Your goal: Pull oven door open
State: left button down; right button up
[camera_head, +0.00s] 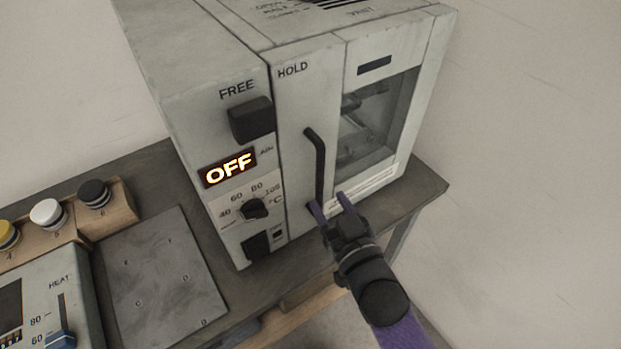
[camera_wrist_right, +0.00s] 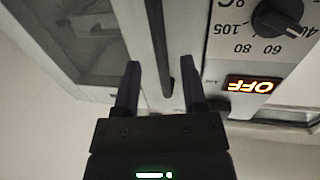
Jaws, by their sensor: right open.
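The oven (camera_head: 300,75) is a pale box on the bench, with its door shut. The door has a glass window (camera_head: 380,115) and a dark vertical bar handle (camera_head: 319,160) on its left side. My right gripper (camera_head: 329,203) is open at the lower end of the handle in the head view. In the right wrist view, the handle (camera_wrist_right: 158,45) runs down between the two open fingers of my right gripper (camera_wrist_right: 160,80). I cannot tell whether either finger touches it. My left gripper is not in view.
A lit OFF display (camera_head: 229,167), a black block (camera_head: 250,119) under FREE and a dial (camera_head: 254,208) are left of the door. A grey plate (camera_head: 160,280) and coloured knobs (camera_head: 47,213) lie further left. Free space is right of the bench (camera_head: 425,190).

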aim_at(321, 190)
jog(key=x, duration=0.5)
jog(key=shift+f+b, duration=0.1)
jog(key=shift+b, duration=0.25)
grip_shut()
dwell(0.6)
dwell(0.4)
